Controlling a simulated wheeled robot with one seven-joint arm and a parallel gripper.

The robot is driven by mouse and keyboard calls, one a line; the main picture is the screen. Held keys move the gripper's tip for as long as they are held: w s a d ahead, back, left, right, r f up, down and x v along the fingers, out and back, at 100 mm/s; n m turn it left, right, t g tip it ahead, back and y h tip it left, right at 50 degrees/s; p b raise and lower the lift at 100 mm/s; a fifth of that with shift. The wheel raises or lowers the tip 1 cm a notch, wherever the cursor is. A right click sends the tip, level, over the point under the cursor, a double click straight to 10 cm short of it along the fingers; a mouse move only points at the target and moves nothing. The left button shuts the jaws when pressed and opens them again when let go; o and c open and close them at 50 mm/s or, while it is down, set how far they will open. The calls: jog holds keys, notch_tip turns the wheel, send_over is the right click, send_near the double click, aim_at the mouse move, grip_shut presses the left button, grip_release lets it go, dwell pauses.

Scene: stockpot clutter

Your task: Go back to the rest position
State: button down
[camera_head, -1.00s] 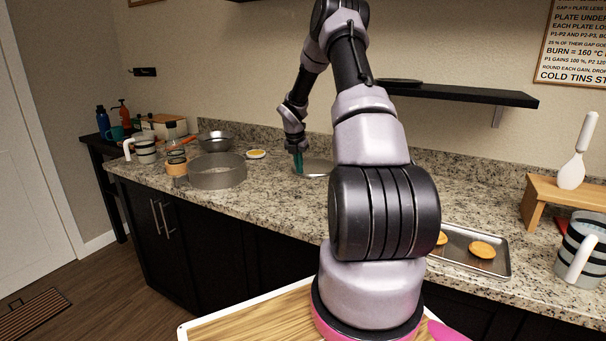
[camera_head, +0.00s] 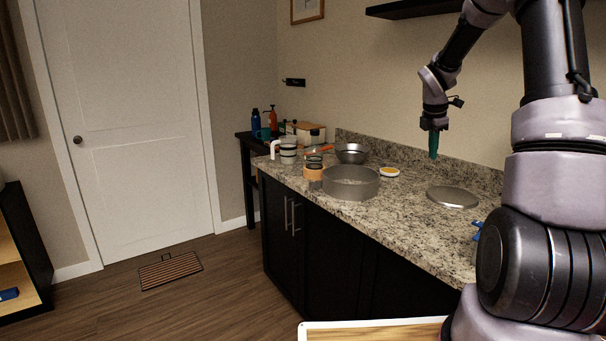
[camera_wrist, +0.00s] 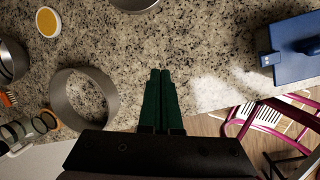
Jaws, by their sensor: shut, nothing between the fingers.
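My gripper (camera_head: 434,152) is raised above the granite counter in the head view, pointing down, a little left of and above a round silver lid or disc (camera_head: 453,197). In the wrist view its green fingers (camera_wrist: 161,72) are together with nothing between them. Speckled counter shows below the fingertips. My arm rises at the right of the head view, bends over the counter and touches nothing that I can see.
A large grey stockpot-like ring (camera_head: 351,182) stands on the counter (camera_head: 405,226), with striped mugs, a metal bowl (camera_head: 351,153) and a yellow-filled dish (camera_head: 390,172) around it. A blue object (camera_wrist: 292,50) lies at the wrist view's right.

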jog(key=s+a+r+m+t+y, duration=0.1)
jog(key=s+a+r+m, duration=0.4)
jog(key=s+r+m, duration=0.15)
jog(key=s+a+r+m+t, duration=0.1)
jog(key=s+a+r+m, duration=0.4)
jog(key=s+r, duration=0.25)
jog(key=s+a+r+m+t+y, duration=0.1)
jog(key=s+a+m, duration=0.2)
jog(key=s+m, duration=0.3)
jog(key=s+a+r+m+t+y, duration=0.1)
jog(key=s+a+m, duration=0.3)
jog(key=s, duration=0.9)
jog(key=shift+a+r+m+t+y, duration=0.15)
jog(key=shift+a+m+t+y, duration=0.15)
jog(key=shift+m+y, duration=0.6)
jog(key=shift+m+h, duration=0.25)
jog(key=shift+h, duration=0.05)
